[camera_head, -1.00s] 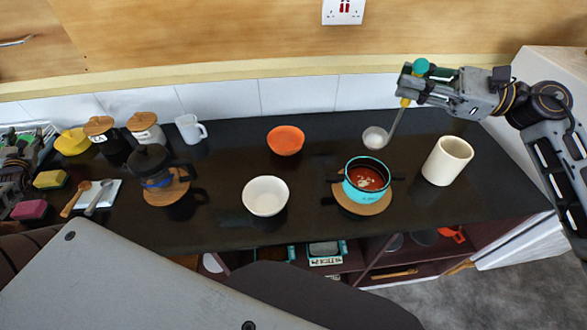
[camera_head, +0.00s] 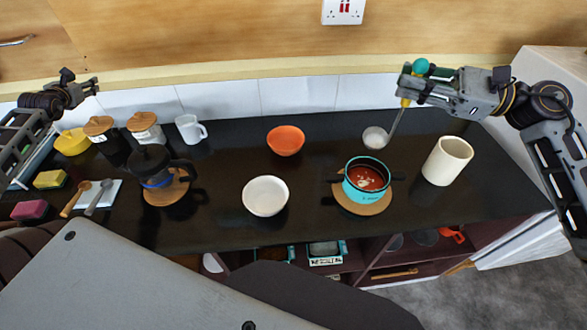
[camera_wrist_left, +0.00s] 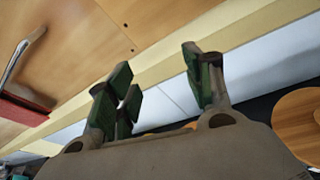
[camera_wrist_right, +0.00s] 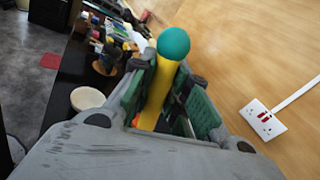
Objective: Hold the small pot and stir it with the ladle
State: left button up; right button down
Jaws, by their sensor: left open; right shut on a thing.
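The small turquoise pot (camera_head: 364,190) holds red soup with pale bits and stands upright on a round wooden board (camera_head: 362,206) at the right of the counter. My right gripper (camera_head: 408,87) is shut on the ladle's yellow handle; the handle and its teal end (camera_wrist_right: 173,45) show in the right wrist view. The ladle's bowl (camera_head: 375,138) hangs just behind the pot, apart from it. My left gripper (camera_head: 90,84) is open and empty, raised at the far left above the jars. Its spread fingers (camera_wrist_left: 160,95) show in the left wrist view.
A cream cylinder (camera_head: 447,161) stands right of the pot. A white bowl (camera_head: 265,196) and an orange bowl (camera_head: 286,141) are left of it. A French press (camera_head: 155,172), white mug (camera_head: 190,129), lidded jars and sponges crowd the left. Counter between the bowls and pot is clear.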

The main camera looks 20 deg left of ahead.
pick_arm(q)
jog(key=w+d+r+m+h, duration=0.1)
jog(key=w+d+r+h, duration=0.1)
jog(key=w+d+r, duration=0.5)
jog(key=w+d+f+m+h, duration=0.1)
jog(key=d+f+h, duration=0.2)
jog(key=d+f, duration=0.35)
jog(key=w+d+f+m+h, duration=0.2)
jog(key=d+f, duration=0.2)
jog(key=d, duration=0.6)
jog(key=m+g+h, duration=0.7)
jog(key=m+h, duration=0.6)
jog(key=h, duration=0.1)
send_near(325, 177)
jog(key=shift+a, duration=0.3)
jog(key=shift+w+f, duration=0.1)
jog(key=shift+x, duration=5.95)
